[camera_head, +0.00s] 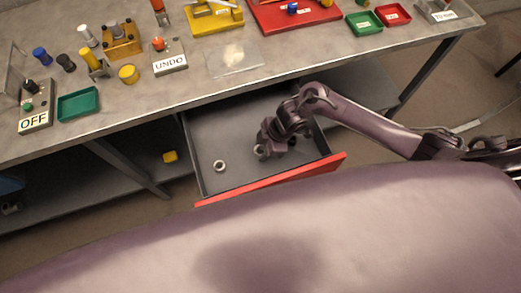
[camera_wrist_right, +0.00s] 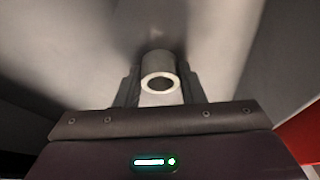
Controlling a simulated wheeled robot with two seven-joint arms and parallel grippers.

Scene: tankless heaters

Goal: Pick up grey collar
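A small grey collar (camera_wrist_right: 158,77), a short hollow ring, sits between the two fingers of my right gripper (camera_wrist_right: 160,90) in the right wrist view. The fingers are close against both its sides, and its open end faces the camera. In the head view my right gripper (camera_head: 262,151) reaches down into the open drawer, with a pale collar (camera_head: 259,150) at its tips. I cannot tell whether this collar touches the drawer floor. A second grey collar (camera_head: 219,165) lies on the drawer floor to the left, apart from the gripper. My left gripper is not in view.
The grey drawer (camera_head: 232,120) with a red front (camera_head: 275,182) is pulled out under the workbench (camera_head: 190,92); its walls surround my right gripper. The bench holds green trays, a red tray, knobs and signed blocks. A yellow block (camera_head: 170,156) lies on the lower shelf.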

